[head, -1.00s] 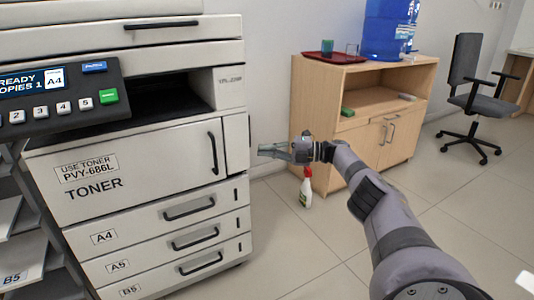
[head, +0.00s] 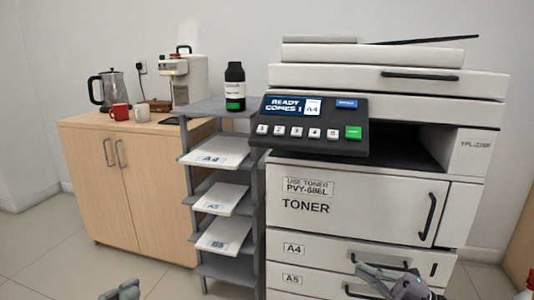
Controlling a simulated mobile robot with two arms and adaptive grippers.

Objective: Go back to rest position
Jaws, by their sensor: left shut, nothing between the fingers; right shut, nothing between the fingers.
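My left gripper (head: 122,291) shows only in part at the bottom edge, left of the middle, over the floor in front of the wooden cabinet. It is shut and holds nothing visible. My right gripper (head: 372,280) is low in the picture in front of the copier's lower drawers, its fingers pointing left. It is shut and empty. The copier (head: 360,205) stands on the right, its display reading READY, COPIES 1, A4. Most of both arms is out of the picture.
A grey shelf rack (head: 190,158) with paper trays stands left of the copier, with a dark toner bottle (head: 235,86) on top. A wooden cabinet (head: 130,190) bears a kettle (head: 113,90), mugs and a coffee machine (head: 187,80). Floor shows at the lower left.

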